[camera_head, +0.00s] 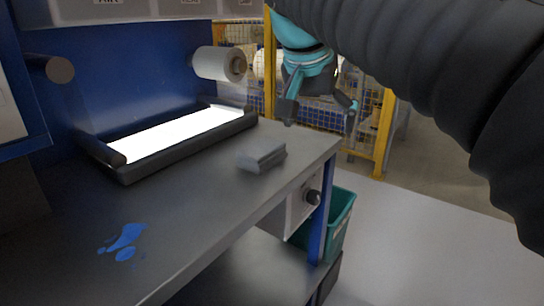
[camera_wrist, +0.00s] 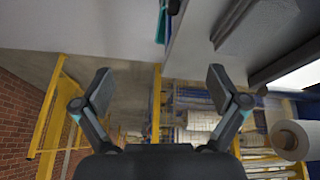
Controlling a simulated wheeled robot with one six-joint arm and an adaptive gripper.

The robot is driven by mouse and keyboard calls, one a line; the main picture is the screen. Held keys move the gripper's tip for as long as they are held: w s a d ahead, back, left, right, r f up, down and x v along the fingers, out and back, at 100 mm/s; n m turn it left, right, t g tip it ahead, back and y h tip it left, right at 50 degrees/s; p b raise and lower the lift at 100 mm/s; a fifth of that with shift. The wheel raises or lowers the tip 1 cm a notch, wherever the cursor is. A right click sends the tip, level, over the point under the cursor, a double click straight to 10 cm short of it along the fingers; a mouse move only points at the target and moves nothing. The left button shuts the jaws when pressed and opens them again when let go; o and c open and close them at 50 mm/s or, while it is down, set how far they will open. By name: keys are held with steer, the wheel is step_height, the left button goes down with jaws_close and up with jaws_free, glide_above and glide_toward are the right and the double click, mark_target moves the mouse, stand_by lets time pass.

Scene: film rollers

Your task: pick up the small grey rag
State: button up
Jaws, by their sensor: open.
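The small grey rag (camera_head: 262,156) lies folded on the grey workbench (camera_head: 200,200), near its right edge and in front of the light panel. It also shows at the top right of the wrist view (camera_wrist: 255,22). My gripper (camera_head: 318,112) is open and empty, beyond the bench's far right corner and apart from the rag. In the wrist view my gripper (camera_wrist: 160,90) has its two fingers spread wide with nothing between them.
A lit panel with a dark frame (camera_head: 185,138) and a white film roll (camera_head: 218,63) are at the back. Blue spots (camera_head: 126,238) mark the bench's front. A teal bin (camera_head: 340,222) stands below right. Yellow fencing (camera_head: 384,130) is behind. The floor to the right is clear.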

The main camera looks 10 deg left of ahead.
steer(key=m, duration=0.2)
glide_toward(261, 148)
step_height(261, 148, up, 3)
steer(key=shift+t+h, duration=0.3)
steer(key=shift+h, duration=0.1)
steer(key=b+x, duration=0.1)
steer(key=x, duration=0.1)
steer(key=b+x, duration=0.1)
steer(key=x, duration=0.2)
steer(key=b+x, duration=0.1)
steer(key=x, duration=0.2)
steer(key=shift+s+a+f+b, duration=0.25)
steer(key=shift+s+a+b, duration=0.15)
steer(key=shift+s+b+x, duration=0.15)
steer(key=shift+b+x, duration=0.3)
steer(key=shift+x, duration=0.85)
steer(key=shift+s+b+x, duration=0.1)
steer(key=shift+b+x, duration=0.3)
steer(key=shift+x, duration=0.85)
steer(key=shift+a+f, duration=0.2)
steer(key=shift+f, duration=0.25)
steer(key=c, duration=1.1)
